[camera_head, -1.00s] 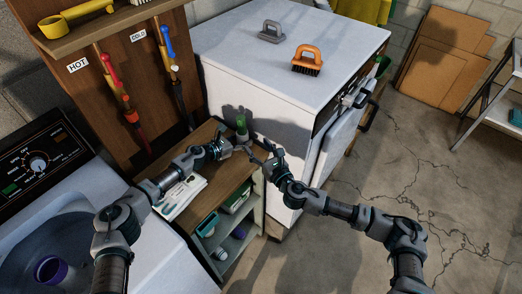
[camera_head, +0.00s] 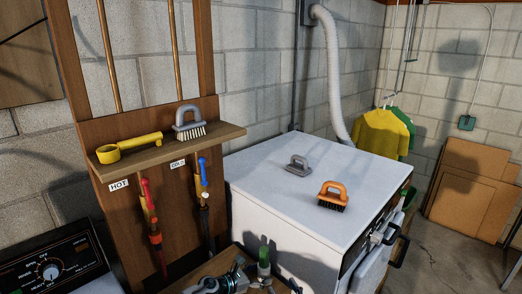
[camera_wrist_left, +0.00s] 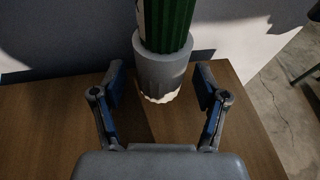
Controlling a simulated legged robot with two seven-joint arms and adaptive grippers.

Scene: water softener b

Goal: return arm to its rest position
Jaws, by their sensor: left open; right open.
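A green and grey cylindrical item (camera_head: 263,262) stands upright on the wooden cabinet top, against the side of the white appliance. In the left wrist view its ribbed green part (camera_wrist_left: 170,22) sits above a grey collar with a pale lower rim. My left gripper (camera_head: 240,278) is at the bottom edge of the head view, just left of this item. In the left wrist view my left gripper (camera_wrist_left: 159,80) is open, its fingers apart, with the item just beyond them and nothing held. Part of my right gripper (camera_head: 293,286) shows at the bottom edge, right of the item; its fingers are mostly cut off.
A white appliance (camera_head: 310,185) carries a grey brush (camera_head: 298,163) and an orange brush (camera_head: 333,196). A wooden board with hot and cold pipes has a shelf (camera_head: 165,151) holding a yellow tool (camera_head: 128,146) and another grey brush (camera_head: 189,124). A washer panel (camera_head: 50,268) is at lower left.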

